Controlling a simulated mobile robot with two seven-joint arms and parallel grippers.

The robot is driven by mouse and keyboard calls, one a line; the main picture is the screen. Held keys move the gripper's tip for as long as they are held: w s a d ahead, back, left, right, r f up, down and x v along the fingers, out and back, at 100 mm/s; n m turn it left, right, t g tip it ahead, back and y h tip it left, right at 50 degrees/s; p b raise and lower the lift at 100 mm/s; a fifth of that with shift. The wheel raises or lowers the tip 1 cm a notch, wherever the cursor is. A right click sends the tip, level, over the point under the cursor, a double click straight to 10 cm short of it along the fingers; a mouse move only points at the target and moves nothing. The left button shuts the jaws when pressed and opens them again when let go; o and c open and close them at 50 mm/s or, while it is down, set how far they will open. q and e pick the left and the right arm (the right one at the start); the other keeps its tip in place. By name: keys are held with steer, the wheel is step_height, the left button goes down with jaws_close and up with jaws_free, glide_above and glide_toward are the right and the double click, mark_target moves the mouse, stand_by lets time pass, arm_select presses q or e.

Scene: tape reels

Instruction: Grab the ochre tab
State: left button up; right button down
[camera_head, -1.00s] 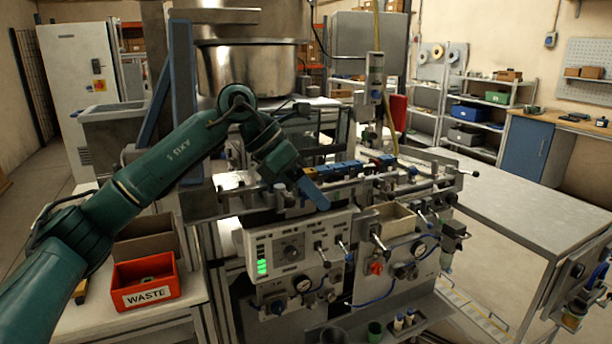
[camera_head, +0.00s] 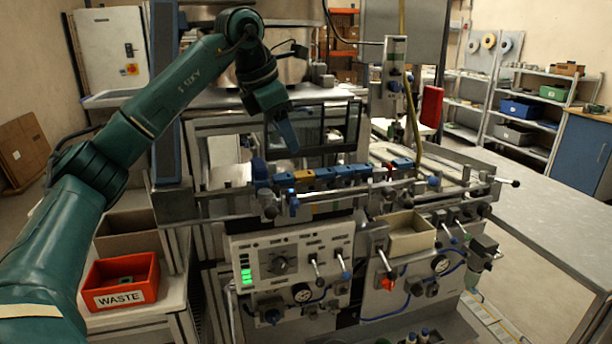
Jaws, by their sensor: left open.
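The ochre tab (camera_head: 304,179) is a small yellowish block in a row of blue blocks (camera_head: 344,171) on the machine's rail, left of the row's middle. Its top and front show. My left gripper (camera_head: 287,138) hangs from the arm coming in from the left. Its blue fingers point down, above and slightly left of the ochre tab in the picture, apart from it. It is open and holds nothing; the gap between the fingers is hard to see from this side. My right gripper is out of view.
A blue upright (camera_head: 164,95) stands left of the rail. A clear-panelled frame (camera_head: 335,125) is behind the row, and a yellow hose (camera_head: 411,100) hangs at right. Knobs and levers line the machine's front. A red WASTE bin (camera_head: 121,283) sits lower left.

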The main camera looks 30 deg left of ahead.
mark_target(303, 174)
arm_select(q)
steer(key=p+x, duration=0.1)
steer(key=x, duration=0.8)
steer(key=shift+c, duration=0.3)
steer(key=c, duration=1)
steer(key=shift+c, duration=0.2)
